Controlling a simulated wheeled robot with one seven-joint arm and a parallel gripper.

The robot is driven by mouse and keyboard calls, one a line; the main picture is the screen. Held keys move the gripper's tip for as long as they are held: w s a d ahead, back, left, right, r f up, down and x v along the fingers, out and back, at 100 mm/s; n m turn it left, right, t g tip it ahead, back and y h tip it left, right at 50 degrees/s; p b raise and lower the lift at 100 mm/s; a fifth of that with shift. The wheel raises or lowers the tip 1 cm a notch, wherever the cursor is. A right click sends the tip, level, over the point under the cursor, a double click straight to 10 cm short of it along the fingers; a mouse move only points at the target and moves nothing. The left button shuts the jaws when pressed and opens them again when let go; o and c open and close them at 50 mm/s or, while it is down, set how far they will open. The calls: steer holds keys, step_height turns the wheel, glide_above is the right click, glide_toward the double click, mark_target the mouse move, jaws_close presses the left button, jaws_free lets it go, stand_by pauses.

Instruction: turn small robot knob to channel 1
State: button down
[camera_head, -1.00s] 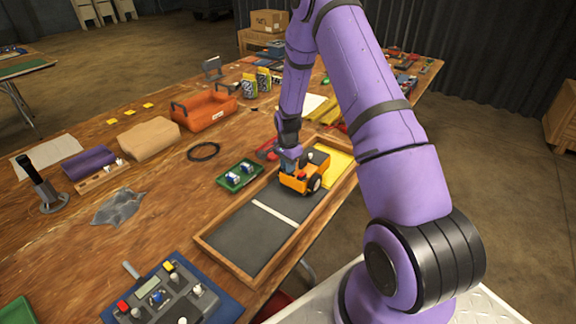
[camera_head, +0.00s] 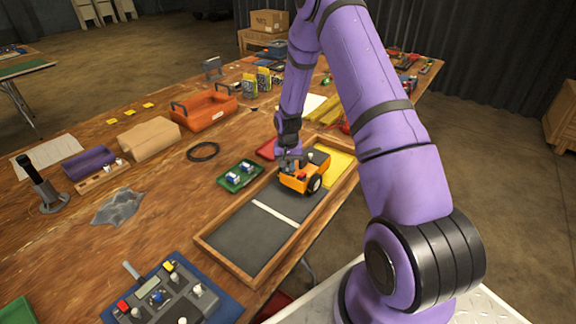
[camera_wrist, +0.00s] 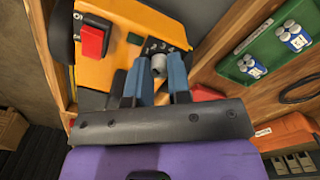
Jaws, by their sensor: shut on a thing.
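The small robot (camera_head: 305,177) is orange with black wheels and sits in the wooden-framed tray (camera_head: 233,265), near its yellow end. In the wrist view the orange body (camera_wrist: 118,68) fills the upper left, with a red rocker switch (camera_wrist: 93,41). Its small grey knob (camera_wrist: 158,65) sits by a dark dial plate with white digits. My gripper (camera_wrist: 157,72) has its blue fingers shut on the knob, one on each side. The digits are partly hidden and I cannot tell which channel the knob points to. In the head view my gripper (camera_head: 289,162) is at the robot's left end.
A green tray (camera_head: 240,176) with blue-and-white parts lies left of the framed tray. A black cable coil (camera_head: 203,151) and an orange toolbox (camera_head: 204,109) are farther left. A controller box (camera_head: 163,300) sits at the front. The framed tray's near half is clear.

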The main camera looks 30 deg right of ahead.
mark_target(288, 167)
steer(key=shift+n, duration=0.7)
steer(key=c, duration=1.1)
jaws_free()
steer(key=shift+o, duration=0.2)
step_height(288, 167, up, 11)
steer(key=shift+f, duration=0.1)
